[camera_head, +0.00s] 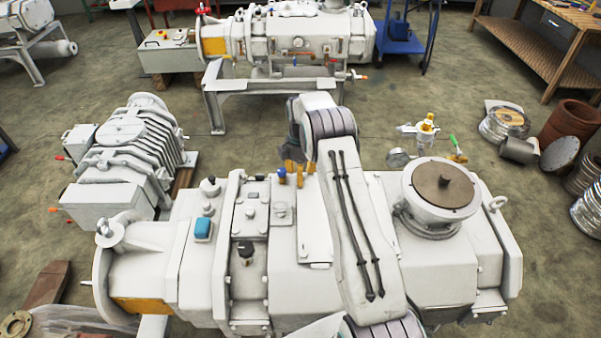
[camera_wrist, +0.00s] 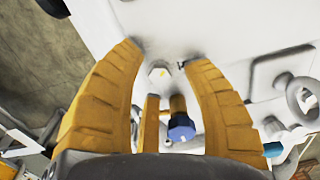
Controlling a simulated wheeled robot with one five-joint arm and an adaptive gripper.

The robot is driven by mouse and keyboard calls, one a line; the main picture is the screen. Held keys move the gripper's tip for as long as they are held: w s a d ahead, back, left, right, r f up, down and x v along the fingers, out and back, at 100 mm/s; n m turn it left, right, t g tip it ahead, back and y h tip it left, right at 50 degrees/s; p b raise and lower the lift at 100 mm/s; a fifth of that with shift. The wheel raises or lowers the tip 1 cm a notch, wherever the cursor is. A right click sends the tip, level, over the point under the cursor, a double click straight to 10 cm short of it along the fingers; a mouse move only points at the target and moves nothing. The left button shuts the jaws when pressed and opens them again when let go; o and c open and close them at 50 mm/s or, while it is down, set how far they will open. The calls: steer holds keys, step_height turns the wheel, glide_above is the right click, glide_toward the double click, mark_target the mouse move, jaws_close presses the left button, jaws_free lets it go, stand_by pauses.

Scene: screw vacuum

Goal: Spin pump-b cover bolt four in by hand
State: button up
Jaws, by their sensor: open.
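A pale hex bolt head (camera_wrist: 159,73) with a small yellow mark shows between the fingertips, on the white pump cover (camera_wrist: 185,22). The fingers stand on either side of it, and I see no contact. No label shows whether this is bolt four. In the head view, the large white pump (camera_head: 455,262) fills the foreground. My arm reaches across it, and the gripper end is partly hidden near the pump's far edge.
A blue-capped fitting (camera_wrist: 181,127) stands close to the right finger in the wrist view. A metal ring (camera_wrist: 302,94) lies farther right. In the head view, a round brown-topped port (camera_head: 443,183) rises right of my arm. Another pump (camera_head: 290,45) stands behind, with open floor between.

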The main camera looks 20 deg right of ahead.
steer(key=shift+c, duration=0.3)
jaws_close()
stand_by(0.3)
